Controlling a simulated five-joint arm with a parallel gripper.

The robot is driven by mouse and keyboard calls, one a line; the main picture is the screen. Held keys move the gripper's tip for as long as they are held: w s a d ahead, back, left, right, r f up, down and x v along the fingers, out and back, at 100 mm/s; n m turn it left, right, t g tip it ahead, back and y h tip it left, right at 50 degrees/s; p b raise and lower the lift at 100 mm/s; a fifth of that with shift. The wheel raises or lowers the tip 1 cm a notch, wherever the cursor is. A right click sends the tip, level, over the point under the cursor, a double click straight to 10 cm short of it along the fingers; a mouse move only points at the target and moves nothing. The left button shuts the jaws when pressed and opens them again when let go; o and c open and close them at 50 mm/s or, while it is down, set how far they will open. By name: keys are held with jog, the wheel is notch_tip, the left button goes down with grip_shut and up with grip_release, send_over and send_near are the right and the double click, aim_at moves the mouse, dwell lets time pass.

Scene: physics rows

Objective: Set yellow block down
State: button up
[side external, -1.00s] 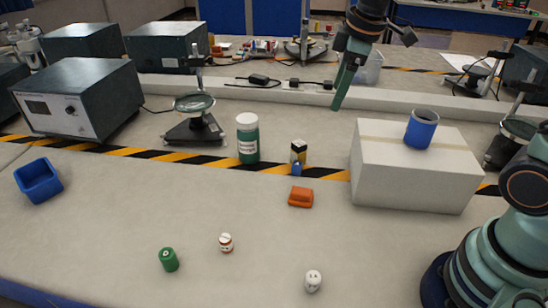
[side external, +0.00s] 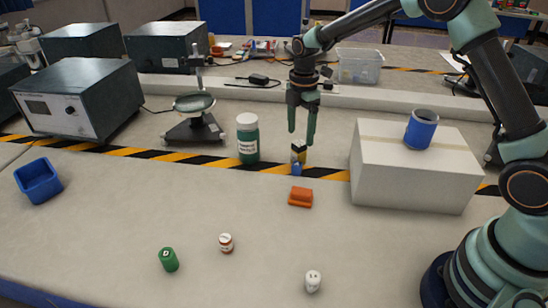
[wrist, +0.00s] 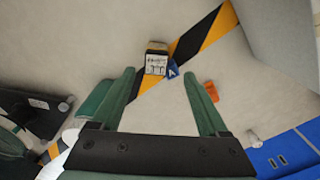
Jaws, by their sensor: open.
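The yellow block (side external: 298,147) looks like a small upright box with yellow and black parts, and it stands on the bench by the striped tape. In the wrist view the block (wrist: 156,62) shows a pale label with dark marks. My gripper (side external: 301,137) is open and empty, with its fingertips just above and around the block in the side view. In the wrist view my gripper (wrist: 158,72) has its two green fingers spread to either side of the block, without visible contact. A small blue piece (side external: 297,169) stands close in front of the block and hides its lower part.
A green jar with a white lid (side external: 248,138) stands left of the block. An orange piece (side external: 300,197) lies in front. A large white box (side external: 412,180) with a blue cup (side external: 421,129) is to the right. The front bench is mostly clear, with several small containers.

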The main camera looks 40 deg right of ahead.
aim_at(299, 153)
jog(key=f, duration=0.8)
jog(key=shift+w+d+f, duration=0.15)
jog(key=shift+w+d, duration=0.05)
jog(key=shift+w, duration=0.05)
jog(key=shift+c, duration=0.3)
grip_shut()
